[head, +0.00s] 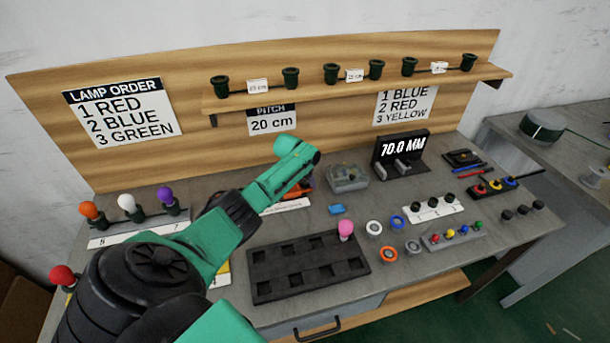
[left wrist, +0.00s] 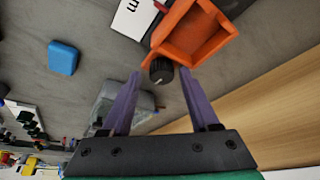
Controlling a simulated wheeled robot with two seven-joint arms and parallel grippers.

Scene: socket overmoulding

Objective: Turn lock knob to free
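The lock knob is a small black round knob (left wrist: 161,71) with a light pointer mark, beside an orange open-topped block (left wrist: 195,38) in the left wrist view. My left gripper (left wrist: 159,74) has its two purple fingers apart, one on each side of the knob, and holds nothing. I cannot tell whether either finger touches the knob. In the head view my left arm hides the knob and the fingertips, and only part of the orange block (head: 305,189) shows past the arm. My right gripper is not in view.
A grey translucent block (head: 347,178) and a blue piece (head: 337,210) sit close by. A black slotted tray (head: 262,286), colored rings, lamp bulbs and a display (head: 401,150) reading 70.0 MM stand on the bench. The wooden back panel rises behind.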

